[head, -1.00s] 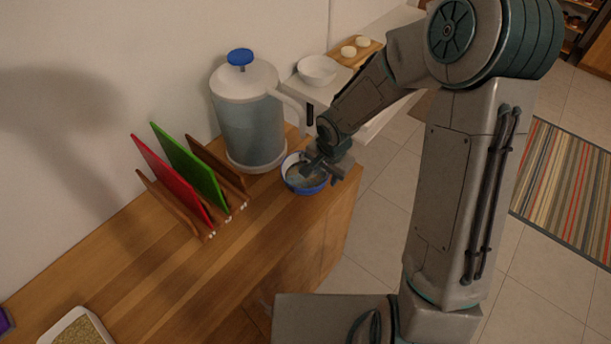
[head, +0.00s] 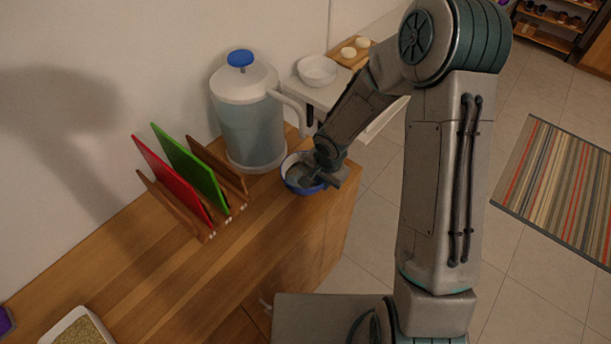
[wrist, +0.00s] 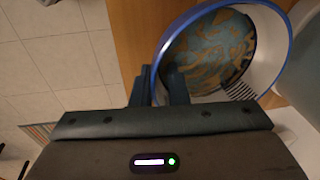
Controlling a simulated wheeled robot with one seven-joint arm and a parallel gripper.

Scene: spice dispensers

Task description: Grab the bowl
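A bowl with a blue outside, white inner wall and patterned bottom (head: 296,187) stands on the wooden counter, near its right end. It fills the upper right of the wrist view (wrist: 215,50). My gripper (wrist: 160,84) is at the bowl's rim, with one finger outside the wall and one inside. The fingers are apart, with the rim between them; I see no clear grip on it. In the head view my wrist covers the bowl's right part and hides the fingertips. A plain white bowl (head: 317,72) stands farther back on a lower white surface.
A large jug with a blue knob (head: 250,120) stands close behind the bowl. A rack with red and green boards (head: 190,175) is to the left. A tray of grain (head: 82,330) is at the lower left. The counter's front middle is clear.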

